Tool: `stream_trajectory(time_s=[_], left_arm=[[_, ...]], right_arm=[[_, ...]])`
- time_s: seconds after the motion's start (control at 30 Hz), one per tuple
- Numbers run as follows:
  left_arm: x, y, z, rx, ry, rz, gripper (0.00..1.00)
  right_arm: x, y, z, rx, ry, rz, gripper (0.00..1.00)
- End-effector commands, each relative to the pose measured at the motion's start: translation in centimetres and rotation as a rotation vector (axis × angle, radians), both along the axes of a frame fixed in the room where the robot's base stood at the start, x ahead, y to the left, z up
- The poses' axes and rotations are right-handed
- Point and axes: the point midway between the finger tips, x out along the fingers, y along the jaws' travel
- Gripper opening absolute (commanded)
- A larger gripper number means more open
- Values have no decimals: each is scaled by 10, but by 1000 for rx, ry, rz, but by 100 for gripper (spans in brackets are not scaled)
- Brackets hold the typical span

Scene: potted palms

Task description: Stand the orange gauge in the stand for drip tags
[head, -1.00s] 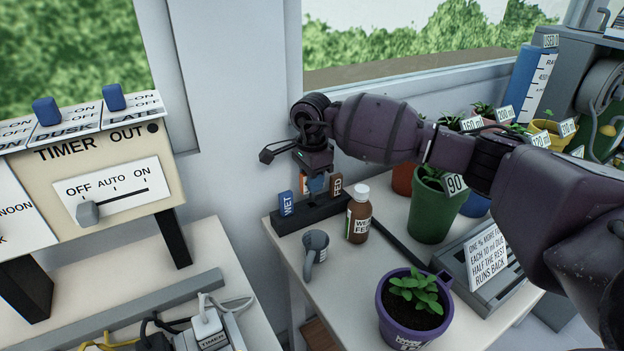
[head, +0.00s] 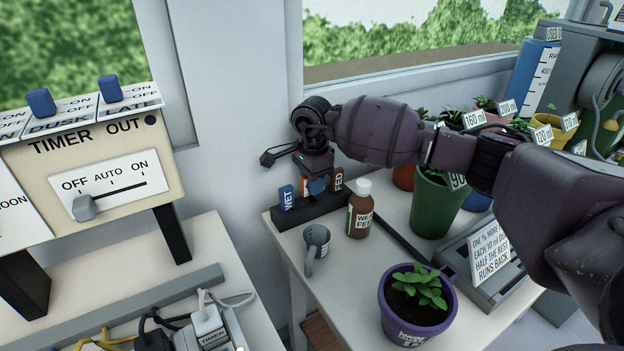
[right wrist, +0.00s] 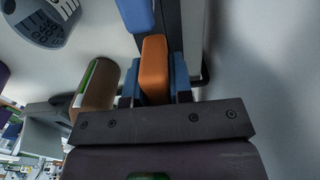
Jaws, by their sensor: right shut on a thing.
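The stand for drip tags (head: 313,214) is a dark block at the back left of the white table. The blue WET tag (head: 287,197) and the brown FED tag (head: 337,180) stand upright in it. My right gripper (head: 316,187) points down over the stand between these tags. In the right wrist view the orange gauge (right wrist: 154,68) is between its blue fingertips, which are shut on it. The stand also shows there as a dark strip (right wrist: 172,25). Whether the gauge's lower end is inside a slot is hidden. My left gripper is not in view.
A brown bottle (head: 360,212) stands close to the stand's right end. A grey measuring cup (head: 316,243) is in front of it. A purple pot (head: 417,310), a green pot (head: 432,206) and a grey tray with a sign (head: 490,262) are further right. The window wall is close behind.

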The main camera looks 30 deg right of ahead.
Motion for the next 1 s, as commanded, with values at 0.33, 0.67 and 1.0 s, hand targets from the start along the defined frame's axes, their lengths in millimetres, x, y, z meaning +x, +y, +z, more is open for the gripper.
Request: stream_trajectory(time_s=[0.33,0.67,1.0], left_arm=[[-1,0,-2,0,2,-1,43],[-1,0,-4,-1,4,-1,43],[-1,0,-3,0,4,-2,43]], right_arm=[[0,0,-13,-1,2,0,6],[0,0,-23,-1,2,0,6],[0,0,-23,0,1,0,32]])
